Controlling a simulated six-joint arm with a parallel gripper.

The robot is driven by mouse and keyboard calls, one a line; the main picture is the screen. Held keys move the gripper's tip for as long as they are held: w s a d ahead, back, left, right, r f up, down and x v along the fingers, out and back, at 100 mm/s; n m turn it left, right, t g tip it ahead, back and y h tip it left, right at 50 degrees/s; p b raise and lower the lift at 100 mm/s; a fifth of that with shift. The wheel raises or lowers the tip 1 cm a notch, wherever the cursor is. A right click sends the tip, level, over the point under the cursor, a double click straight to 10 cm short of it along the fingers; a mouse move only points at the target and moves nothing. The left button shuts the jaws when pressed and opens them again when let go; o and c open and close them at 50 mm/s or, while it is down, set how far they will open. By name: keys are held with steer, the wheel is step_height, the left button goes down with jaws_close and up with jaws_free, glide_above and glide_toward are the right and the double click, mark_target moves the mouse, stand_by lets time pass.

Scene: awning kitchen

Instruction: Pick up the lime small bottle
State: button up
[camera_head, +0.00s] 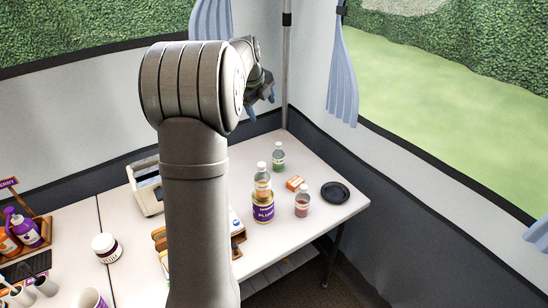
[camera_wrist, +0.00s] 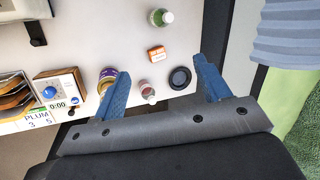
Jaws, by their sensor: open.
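A small clear bottle with green contents and a pale cap, the lime bottle (camera_head: 278,158), stands upright near the back of the table. It also shows at the top of the wrist view (camera_wrist: 157,18). My gripper (camera_head: 260,92) is raised above the table's far side, apart from the bottle. In the wrist view my gripper (camera_wrist: 163,84) has its two blue fingers spread wide, with nothing held between them. The lime bottle lies beyond the fingertips there.
A red bottle (camera_head: 302,203), an orange box (camera_head: 294,183), a black round dish (camera_head: 335,192) and a plum jar (camera_head: 263,208) stand near the lime bottle. A tan bottle (camera_head: 262,182) shows just behind the jar. Bare table (camera_head: 305,157) lies right of the lime bottle.

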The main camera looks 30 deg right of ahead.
step_height(320, 180, down, 4)
steer(key=w+d+n, duration=0.1)
steer(key=d+n, duration=0.2)
steer(key=n, duration=2.1)
glide_toward(279, 149)
steer(key=shift+t+y, duration=0.3)
steer(key=shift+y, duration=0.1)
steer(key=x, duration=0.5)
steer(key=shift+w+d, duration=0.2)
steer(key=shift+d, duration=0.15)
steer(key=shift+d+x, duration=0.2)
steer(key=shift+x, duration=3.15)
steer(key=shift+r, duration=0.15)
steer(key=c, duration=1.1)
steer(key=shift+o, duration=0.2)
steer(key=shift+r, duration=0.1)
